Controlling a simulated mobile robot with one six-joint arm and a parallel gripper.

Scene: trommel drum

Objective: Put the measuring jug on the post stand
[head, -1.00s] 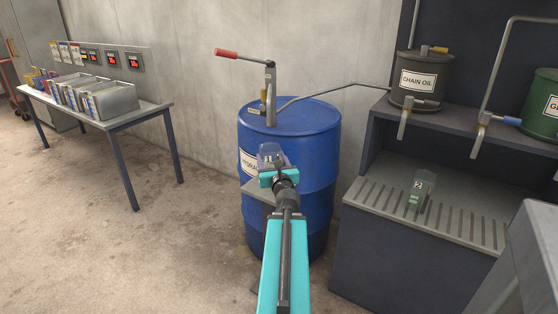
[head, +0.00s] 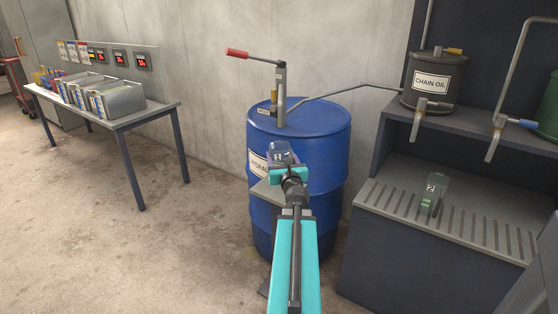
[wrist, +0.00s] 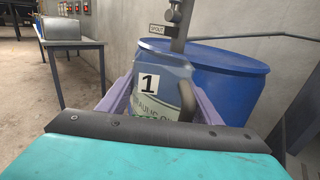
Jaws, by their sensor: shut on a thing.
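The measuring jug (head: 279,150) is a clear, bluish container marked 1. It is upright between the purple fingers of my gripper (head: 285,166), which is shut on it. In the wrist view the jug (wrist: 148,85) fills the middle, with its handle on the right and the fingers along both sides. The post stand's grey plate (head: 264,193) shows in front of the blue drum, behind and below my gripper. My arm hides much of the stand. I cannot tell whether the jug touches the plate.
The blue hydraulic oil drum (head: 325,150) with a red-handled pump (head: 281,95) stands behind the jug. A second jug marked 2 (head: 433,192) sits on the slatted bench (head: 400,205) at right. A table (head: 155,115) with bins stands at left. Floor between is clear.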

